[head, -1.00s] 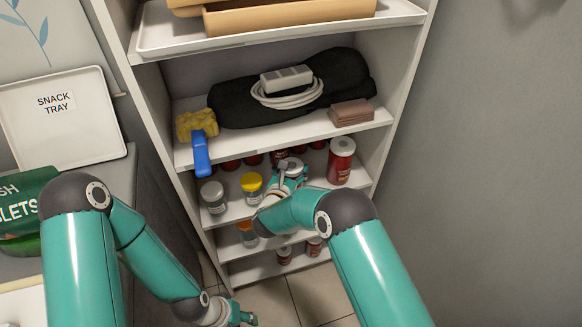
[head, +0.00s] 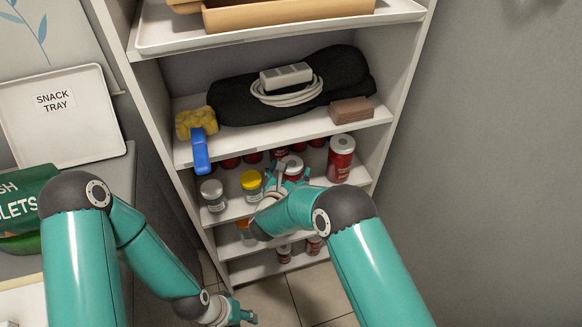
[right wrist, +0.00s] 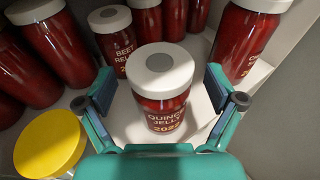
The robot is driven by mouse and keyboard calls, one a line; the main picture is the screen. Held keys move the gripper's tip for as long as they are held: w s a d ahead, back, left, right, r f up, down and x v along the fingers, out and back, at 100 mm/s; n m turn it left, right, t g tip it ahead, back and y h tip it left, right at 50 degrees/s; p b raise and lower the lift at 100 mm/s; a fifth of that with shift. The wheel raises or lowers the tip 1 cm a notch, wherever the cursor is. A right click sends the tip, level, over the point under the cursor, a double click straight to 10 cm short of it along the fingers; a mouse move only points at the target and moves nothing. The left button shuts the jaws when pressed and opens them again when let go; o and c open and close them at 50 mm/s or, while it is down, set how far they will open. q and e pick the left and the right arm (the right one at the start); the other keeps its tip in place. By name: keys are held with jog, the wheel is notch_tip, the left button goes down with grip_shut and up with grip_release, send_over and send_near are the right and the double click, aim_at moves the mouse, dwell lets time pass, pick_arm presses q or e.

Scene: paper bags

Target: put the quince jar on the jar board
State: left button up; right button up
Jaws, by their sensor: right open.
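The quince jar (right wrist: 163,105) is a dark red jar with a white lid, labelled "QUINCE JELLY". It stands upright on a white shelf, between the spread fingers of my right gripper (right wrist: 160,90), which is open and not closed on it. In the head view its lid (head: 292,162) shows just behind my right gripper (head: 286,178), which partly hides the jar. My left gripper (head: 244,317) is low at the bottom of the head view, away from the shelves; its jaws are too small to read. I cannot identify the jar board.
A yellow-lidded jar (right wrist: 50,142) stands close to the left finger. A beet relish jar (right wrist: 113,42) and several red jars stand behind; a tall red jar (head: 340,158) is at the right.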

jog(key=v, duration=0.6)
jog(key=shift+b, duration=0.4)
jog(key=shift+d+f+n, duration=0.3)
jog(key=shift+f+n, duration=0.1)
jog(key=shift+n, duration=0.1)
jog(key=s+d+f+n+g+y, duration=0.25)
jog(key=s+d+f+n, duration=0.2)
jog(key=f+n, duration=0.35)
jog(key=s+d+f+n+g+y, duration=0.2)
jog(key=s+d+f+n+g, duration=0.25)
jog(key=n, duration=0.65)
jog(key=s+d+f+n+g+y, duration=0.2)
jog(key=s+n+g, duration=0.1)
jog(key=s+n, duration=0.5)
jog(key=s+d+f+n+g+y, duration=0.1)
jog(key=s+n+g, duration=0.3)
jog(key=s+n, duration=0.5)
jog(key=s+d+f, duration=0.1)
jog(key=s, duration=0.4)
jog(key=shift+s+d+f+y, duration=0.3)
jog(key=shift+y, duration=0.05)
